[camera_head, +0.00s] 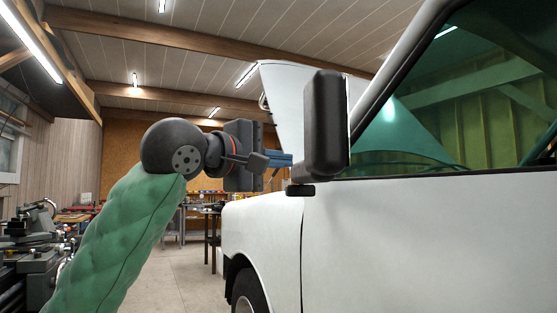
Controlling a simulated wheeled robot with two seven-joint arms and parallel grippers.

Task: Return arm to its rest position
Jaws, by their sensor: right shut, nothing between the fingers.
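My right arm in a green padded sleeve rises from the lower left to a dark round joint. Beyond it, my right gripper (283,160) points right, level with the black side mirror (328,124) of the white pickup (395,235). Its fingers are shut and nothing shows between them. The tips appear close beside the mirror's left edge; I cannot tell whether they touch it. My left gripper is not in view.
The pickup's raised hood (300,88) stands behind the mirror. Its door and side window (450,110) fill the right. A machine (32,250) stands at the far left, and workbenches (205,212) are at the back. The floor (180,275) between is clear.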

